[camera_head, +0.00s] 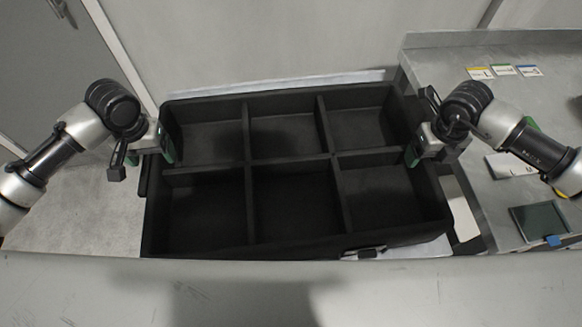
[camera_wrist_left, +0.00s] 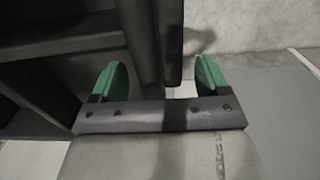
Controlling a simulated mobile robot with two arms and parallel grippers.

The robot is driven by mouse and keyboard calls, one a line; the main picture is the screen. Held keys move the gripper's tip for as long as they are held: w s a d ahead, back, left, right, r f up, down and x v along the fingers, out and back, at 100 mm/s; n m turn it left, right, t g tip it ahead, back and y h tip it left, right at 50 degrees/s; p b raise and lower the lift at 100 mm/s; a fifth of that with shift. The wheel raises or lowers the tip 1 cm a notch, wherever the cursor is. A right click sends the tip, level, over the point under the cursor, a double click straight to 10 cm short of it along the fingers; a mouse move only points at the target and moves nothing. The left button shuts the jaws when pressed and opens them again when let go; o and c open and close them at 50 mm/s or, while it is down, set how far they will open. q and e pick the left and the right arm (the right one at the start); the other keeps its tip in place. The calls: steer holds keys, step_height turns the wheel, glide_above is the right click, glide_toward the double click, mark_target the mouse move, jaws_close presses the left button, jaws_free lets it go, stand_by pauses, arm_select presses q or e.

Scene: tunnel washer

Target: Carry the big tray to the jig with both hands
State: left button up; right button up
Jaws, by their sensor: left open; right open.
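The big tray (camera_head: 290,243) is black, with several empty compartments, and fills the middle of the head view. My left gripper (camera_head: 163,143) is open at the tray's left wall. In the left wrist view its green fingers (camera_wrist_left: 159,82) stand on either side of the tray's dark wall (camera_wrist_left: 143,45), with gaps visible. My right gripper (camera_head: 411,152) is open at the tray's right wall, with a green finger inside the compartment edge; its other finger is hidden. I cannot make out which thing is the jig.
A grey metal worktop (camera_head: 500,75) on the right holds coloured labels (camera_head: 503,71), a white card (camera_head: 511,165) and a dark flat panel (camera_head: 540,221). A pale surface edge (camera_head: 290,290) runs across the front. Bare floor (camera_head: 95,215) shows on the left.

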arm_select(q)
steer(key=shift+f, duration=1.05)
arm_select(e)
steer(key=shift+f, duration=1.1)
arm_select(q)
jaws_close()
arm_select(e)
jaws_close()
